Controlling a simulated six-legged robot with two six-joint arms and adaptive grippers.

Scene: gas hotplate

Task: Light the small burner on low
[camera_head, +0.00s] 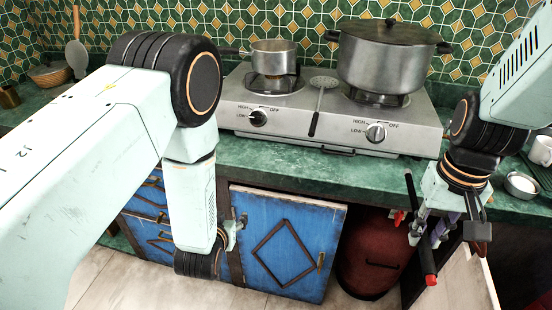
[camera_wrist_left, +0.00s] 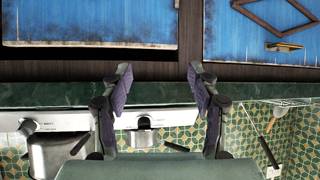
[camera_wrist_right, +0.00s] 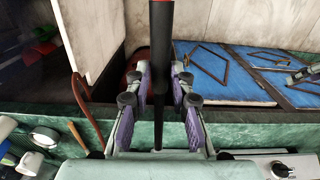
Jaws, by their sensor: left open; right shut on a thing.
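The gas hotplate (camera_head: 230,108) stands on the green counter. Its left burner (camera_head: 272,86) is the smaller one, under a small saucepan (camera_head: 273,53); I see no clear flame. Its black knob (camera_head: 258,118) and the silver right knob (camera_head: 376,132) have HIGH, OFF and LOW marks. My left gripper (camera_head: 238,228) is low in front of the cabinet, below the hotplate; in the left wrist view (camera_wrist_left: 160,85) its fingers are apart and empty. My right gripper (camera_head: 424,228), right of the hotplate, is shut on a long black-and-red stick (camera_wrist_right: 160,40), seemingly a lighter, also in the head view (camera_head: 430,281).
A large lidded pot (camera_head: 390,60) stands on the right burner. A skimmer (camera_head: 322,84) lies between the burners. A blue cabinet door (camera_head: 284,240) and a red gas cylinder (camera_head: 372,250) are below. A mug (camera_head: 541,152) and small bowl (camera_head: 521,184) are at right.

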